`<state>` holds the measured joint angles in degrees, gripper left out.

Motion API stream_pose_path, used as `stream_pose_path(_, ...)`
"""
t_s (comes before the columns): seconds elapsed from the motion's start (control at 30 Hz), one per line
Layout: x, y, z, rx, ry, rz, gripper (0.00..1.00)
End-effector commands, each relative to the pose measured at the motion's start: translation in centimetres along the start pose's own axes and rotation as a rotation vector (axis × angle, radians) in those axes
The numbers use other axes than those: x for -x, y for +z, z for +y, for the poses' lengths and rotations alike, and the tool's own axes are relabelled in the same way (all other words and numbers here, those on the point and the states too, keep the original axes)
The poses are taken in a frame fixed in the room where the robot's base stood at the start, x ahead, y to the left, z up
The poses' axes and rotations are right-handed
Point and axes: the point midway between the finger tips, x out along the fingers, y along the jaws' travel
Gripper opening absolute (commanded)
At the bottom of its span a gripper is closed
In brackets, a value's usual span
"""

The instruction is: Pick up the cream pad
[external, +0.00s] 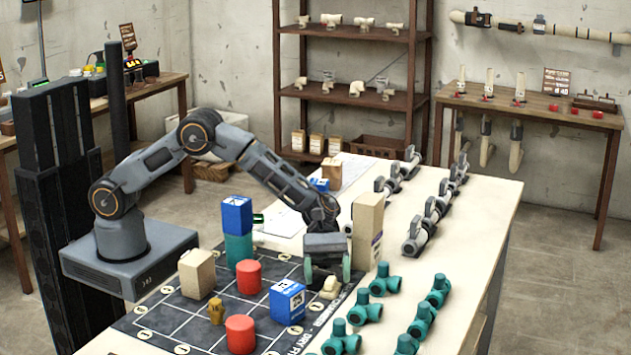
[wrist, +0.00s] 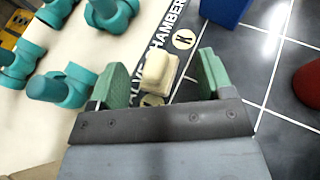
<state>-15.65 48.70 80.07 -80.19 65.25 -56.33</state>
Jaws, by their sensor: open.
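The cream pad (wrist: 158,72) is a small pale block with a raised top. In the wrist view it lies on the edge of the dark printed mat (wrist: 280,75), over the lettered border. I cannot tell exactly how high the fingers are above the mat.
Teal pipe fittings (external: 385,279) stand on the table to the right. A tall cream block (external: 367,232) stands behind the gripper. On the mat are a blue box (external: 287,300), red cylinders (external: 248,277), a cream block (external: 197,273), a small yellow piece (external: 216,311) and a blue-and-teal stack (external: 237,230).

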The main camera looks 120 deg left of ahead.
Motion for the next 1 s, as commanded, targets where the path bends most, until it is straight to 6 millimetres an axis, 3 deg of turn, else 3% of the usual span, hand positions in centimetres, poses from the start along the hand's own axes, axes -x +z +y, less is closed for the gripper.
stream_pose_path(0.13,-1.9,0.0,0.0,0.0,-0.001,0.0,0.73)
stream_pose_path(0.4,-2.2,0.0,0.0,0.0,0.001,0.0,0.72)
stream_pose_path(0.9,-2.2,0.0,0.0,0.0,0.001,0.001,0.25)
stream_pose_path(1.0,-2.2,-0.1,0.0,0.0,0.001,0.001,0.19)
